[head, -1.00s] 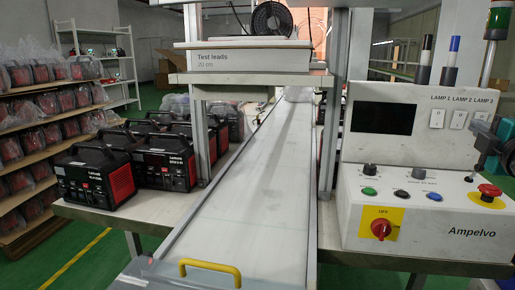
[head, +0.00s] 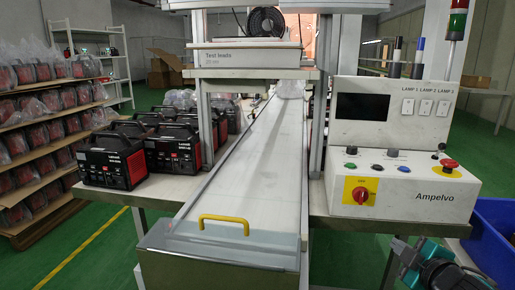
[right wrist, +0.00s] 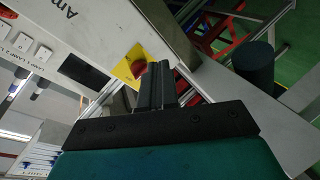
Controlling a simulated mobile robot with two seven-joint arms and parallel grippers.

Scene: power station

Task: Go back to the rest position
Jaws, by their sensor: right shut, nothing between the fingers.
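My right gripper (head: 437,268) is low at the right of the head view, in front of the table edge and below the Ampelvo control panel (head: 400,190). In the right wrist view its dark fingers (right wrist: 158,85) are together and hold nothing. The red rotary switch on its yellow plate (head: 360,192) shows beyond the fingers in the right wrist view (right wrist: 138,68), apart from them as far as I can tell. My left gripper is in neither view.
A blue bin (head: 492,235) stands at the right, close to my right arm. A white conveyor (head: 245,165) with a yellow handle (head: 223,219) runs down the middle. Black and red power stations (head: 112,163) stand on the left table. Green floor is open at the left.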

